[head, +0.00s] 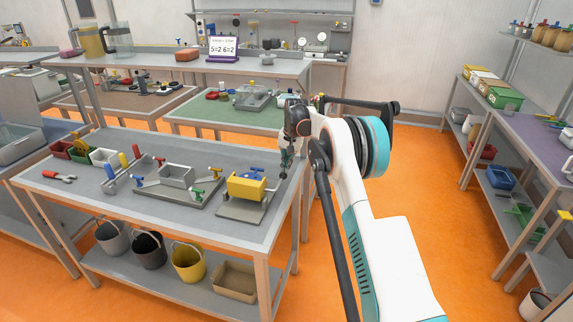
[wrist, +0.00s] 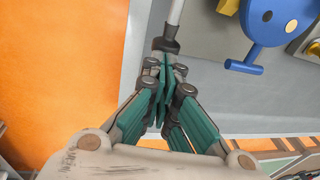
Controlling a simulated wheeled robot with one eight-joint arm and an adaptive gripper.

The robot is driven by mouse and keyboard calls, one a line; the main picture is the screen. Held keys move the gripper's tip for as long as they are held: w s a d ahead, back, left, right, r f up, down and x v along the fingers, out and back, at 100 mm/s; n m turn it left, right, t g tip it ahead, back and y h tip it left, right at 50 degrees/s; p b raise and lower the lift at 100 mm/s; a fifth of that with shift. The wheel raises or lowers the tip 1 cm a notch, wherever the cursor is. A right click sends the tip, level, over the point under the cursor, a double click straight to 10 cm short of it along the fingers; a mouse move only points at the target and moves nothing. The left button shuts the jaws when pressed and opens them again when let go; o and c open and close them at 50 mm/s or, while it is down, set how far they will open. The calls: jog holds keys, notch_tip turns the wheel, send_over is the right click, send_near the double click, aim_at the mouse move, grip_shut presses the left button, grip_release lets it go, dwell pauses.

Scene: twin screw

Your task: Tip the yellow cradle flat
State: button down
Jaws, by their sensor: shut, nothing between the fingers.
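The yellow cradle (head: 246,187) sits on a grey base plate (head: 240,209) at the right end of the near workbench. It looks tilted, though its exact angle is hard to tell. Blue parts (head: 254,173) show behind it. In the wrist view a corner of the yellow cradle (wrist: 228,6) shows at the top, beside a blue disc with a handle (wrist: 270,25). My gripper (head: 285,175) is right of the cradle. In the wrist view my gripper (wrist: 165,72) is shut and empty, beside a grey rod with a dark end (wrist: 170,38); whether they touch is unclear.
Red and white bins (head: 103,157) and a red-handled tool (head: 60,176) lie farther left. Buckets (head: 188,262) stand on the lower shelf. The orange floor right of the bench is clear.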

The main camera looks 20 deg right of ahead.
jog(key=shift+d+f, duration=0.1)
jog(key=shift+f, duration=0.3)
jog(key=shift+s+r, duration=0.1)
notch_tip(320, 180, up, 12)
jog(key=s, duration=0.1)
jog(key=shift+s+d+r, duration=0.15)
jog(key=shift+s+d, duration=0.15)
jog(key=shift+d, duration=0.15)
dwell(0.4)
